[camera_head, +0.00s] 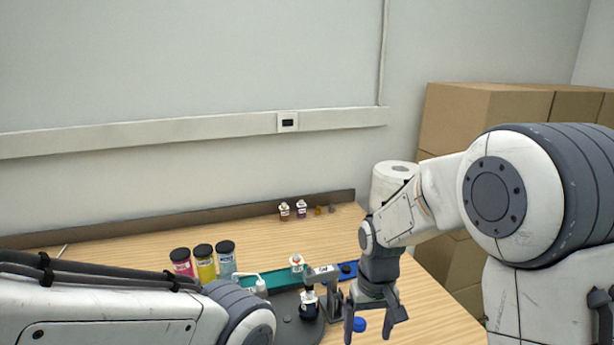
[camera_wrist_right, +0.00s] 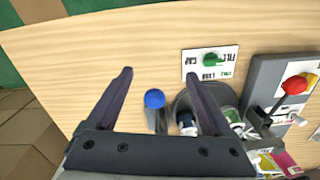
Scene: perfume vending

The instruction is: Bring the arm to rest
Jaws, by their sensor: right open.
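My right gripper (camera_head: 373,328) hangs fingers-down over the right part of the wooden table (camera_head: 433,262). Its two fingers are spread with nothing held between them. In the right wrist view the open fingers (camera_wrist_right: 158,78) show, with a blue round cap (camera_wrist_right: 154,99) in the gap between them; the cap also shows in the head view (camera_head: 359,324), apart from the fingers. Of my left arm only links show at the lower left of the head view; its gripper is out of sight.
A dark round station with a grey press (camera_head: 327,275) and a small dark bottle (camera_head: 309,305) stands left of my right gripper. Pink, yellow and light-blue jars (camera_head: 205,262) stand further left. Small bottles (camera_head: 301,209) line the back edge. Cardboard boxes (camera_head: 470,120) stand at right.

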